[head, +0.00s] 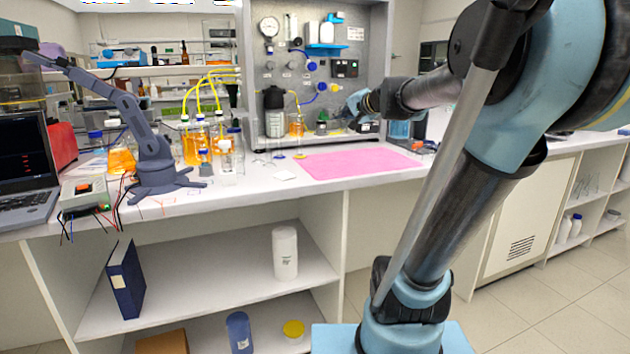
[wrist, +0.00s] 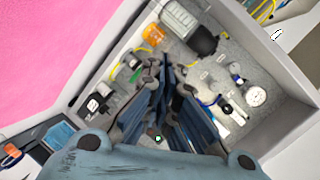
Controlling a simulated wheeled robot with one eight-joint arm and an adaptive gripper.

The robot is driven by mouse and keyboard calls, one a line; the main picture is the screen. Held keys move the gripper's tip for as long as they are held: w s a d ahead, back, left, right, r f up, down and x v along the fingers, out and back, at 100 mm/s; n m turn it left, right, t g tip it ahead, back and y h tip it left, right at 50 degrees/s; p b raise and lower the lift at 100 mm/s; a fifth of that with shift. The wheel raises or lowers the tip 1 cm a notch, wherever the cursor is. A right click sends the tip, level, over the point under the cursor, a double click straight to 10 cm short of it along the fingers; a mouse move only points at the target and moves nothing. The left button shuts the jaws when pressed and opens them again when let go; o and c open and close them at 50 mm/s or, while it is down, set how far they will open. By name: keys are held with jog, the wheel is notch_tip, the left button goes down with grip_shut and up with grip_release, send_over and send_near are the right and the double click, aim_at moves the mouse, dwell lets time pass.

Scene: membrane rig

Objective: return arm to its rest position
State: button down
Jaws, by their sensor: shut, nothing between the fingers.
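My arm rises from the lower middle of the head view and bends back toward the rig. My gripper (head: 350,108) is at its end, in front of the lower part of the grey membrane rig panel (head: 345,60). In the wrist view my gripper (wrist: 163,72) points toward the rig's panel and base. Its fingers are together with nothing between them. The gripper hides part of the rig behind it.
A pink mat (head: 355,163) lies on the bench in front of the rig. Amber bottles (head: 195,145), a small grey arm (head: 145,140) and a laptop (head: 25,165) stand to the left. An amber jar (head: 296,125) stands in the rig, left of my gripper.

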jog(key=s+d+f+n+g+h, duration=0.25)
jog(key=s+f+n+g, duration=0.3)
jog(key=s+f, duration=1.3)
jog(key=s+d+f+g+h, duration=0.2)
jog(key=s+d+f, duration=0.2)
jog(key=s+f, duration=0.2)
jog(key=s+d+f+n+g+h, duration=0.1)
jog(key=s+d+f+g+h, duration=0.1)
jog(key=s+f, duration=0.4)
notch_tip(320, 180, down, 3)
jog(key=shift+s+d+r+h, duration=0.25)
jog(key=shift+d+h, duration=0.4)
jog(key=shift+d, duration=0.6)
jog(key=shift+w+f+g, duration=0.25)
jog(key=shift+w, duration=0.15)
